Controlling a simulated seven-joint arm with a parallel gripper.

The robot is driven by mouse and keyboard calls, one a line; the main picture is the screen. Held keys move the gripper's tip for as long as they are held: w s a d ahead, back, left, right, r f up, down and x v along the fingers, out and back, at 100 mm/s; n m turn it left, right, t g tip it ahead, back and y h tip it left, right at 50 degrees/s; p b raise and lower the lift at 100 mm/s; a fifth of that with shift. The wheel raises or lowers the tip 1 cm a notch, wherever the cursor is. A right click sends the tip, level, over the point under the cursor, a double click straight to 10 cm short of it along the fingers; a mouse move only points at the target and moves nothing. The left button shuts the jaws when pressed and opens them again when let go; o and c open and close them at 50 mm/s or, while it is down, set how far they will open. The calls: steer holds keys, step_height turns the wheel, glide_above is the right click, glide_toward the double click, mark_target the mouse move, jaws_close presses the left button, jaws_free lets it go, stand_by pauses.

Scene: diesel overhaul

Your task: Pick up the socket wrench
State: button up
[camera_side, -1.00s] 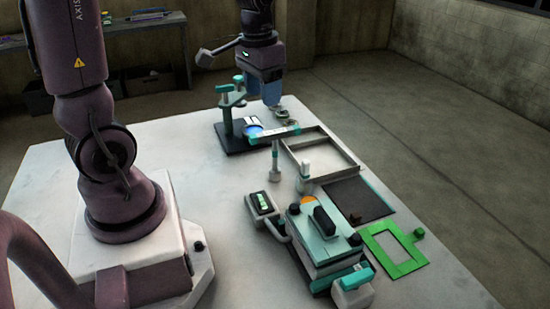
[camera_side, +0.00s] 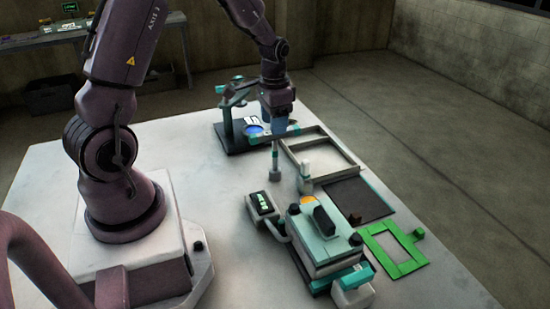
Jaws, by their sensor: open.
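A T-shaped tool, which I take for the socket wrench (camera_side: 275,155), stands upright with a pale crossbar with teal ends on top. My gripper (camera_side: 275,127) is open and points down at the crossbar. Its blue fingers overlap the middle of the bar in this view and hide it. I cannot tell whether the fingers touch the bar or straddle it.
A teal stand on a black base (camera_side: 236,135) is just left of my gripper. An open grey tray (camera_side: 345,171) lies to the right. Nearer are a teal-topped block (camera_side: 321,237), a dark mat (camera_side: 372,202), a green frame (camera_side: 370,244) and a small boxed device (camera_side: 262,205).

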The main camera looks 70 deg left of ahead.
mark_target(275, 138)
step_height(275, 138, down, 5)
steer(key=shift+w+f, duration=0.1)
steer(key=shift+w, duration=0.05)
steer(key=shift+c, duration=0.5)
jaws_close()
